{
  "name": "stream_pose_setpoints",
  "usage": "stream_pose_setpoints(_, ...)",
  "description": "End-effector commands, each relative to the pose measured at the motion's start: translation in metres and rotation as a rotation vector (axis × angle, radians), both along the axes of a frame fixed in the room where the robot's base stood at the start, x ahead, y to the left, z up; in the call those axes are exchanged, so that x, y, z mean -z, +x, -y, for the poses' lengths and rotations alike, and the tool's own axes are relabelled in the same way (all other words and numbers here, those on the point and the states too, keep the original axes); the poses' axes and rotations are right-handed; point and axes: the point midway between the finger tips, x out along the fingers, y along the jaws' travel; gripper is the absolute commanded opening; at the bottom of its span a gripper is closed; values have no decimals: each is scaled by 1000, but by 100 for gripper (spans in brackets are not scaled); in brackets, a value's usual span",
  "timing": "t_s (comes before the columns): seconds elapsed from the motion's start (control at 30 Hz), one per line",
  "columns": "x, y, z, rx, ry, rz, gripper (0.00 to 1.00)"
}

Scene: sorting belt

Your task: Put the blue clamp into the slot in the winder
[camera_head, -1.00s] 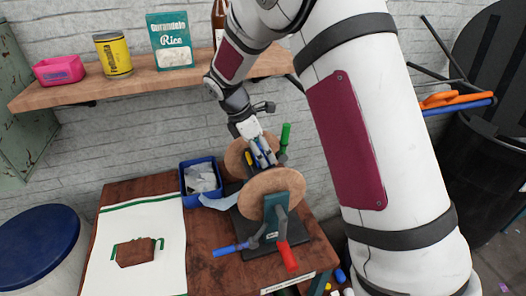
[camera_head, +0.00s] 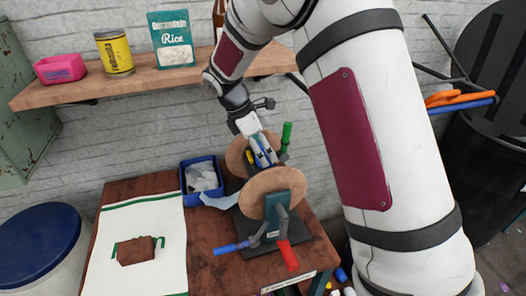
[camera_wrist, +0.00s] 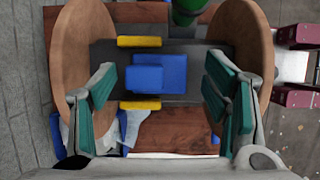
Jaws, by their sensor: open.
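The winder has two round wooden discs, the near one (camera_head: 272,191) in the head view, joined by a dark core. In the wrist view the blue clamp (camera_wrist: 160,73) lies on the dark core between the discs, with a yellow bar (camera_wrist: 139,42) on one side and another below it. Whether it is fully seated in the slot cannot be told. My gripper (camera_wrist: 162,98) is open, its green-padded fingers spread wide left and right of the clamp, not touching it. In the head view my gripper (camera_head: 264,158) reaches down between the discs.
The winder has green (camera_head: 286,135), blue (camera_head: 232,248) and red (camera_head: 287,256) handles. A blue bin (camera_head: 184,187) stands close to its left. A white mat (camera_head: 120,215) with a brown piece lies further left. A shelf (camera_head: 135,84) is on the wall behind.

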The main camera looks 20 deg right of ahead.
Motion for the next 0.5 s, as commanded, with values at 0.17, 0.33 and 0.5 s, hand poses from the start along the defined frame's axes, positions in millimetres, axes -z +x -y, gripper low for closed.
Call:
stream_pose_setpoints(0.17, -31, 3, -14, -2, 3, 7, 69)
stream_pose_setpoints(0.33, -63, 3, -28, -1, 2, 6, 69)
stream_pose_setpoints(0.5, -87, 2, -37, -1, 1, 3, 69)
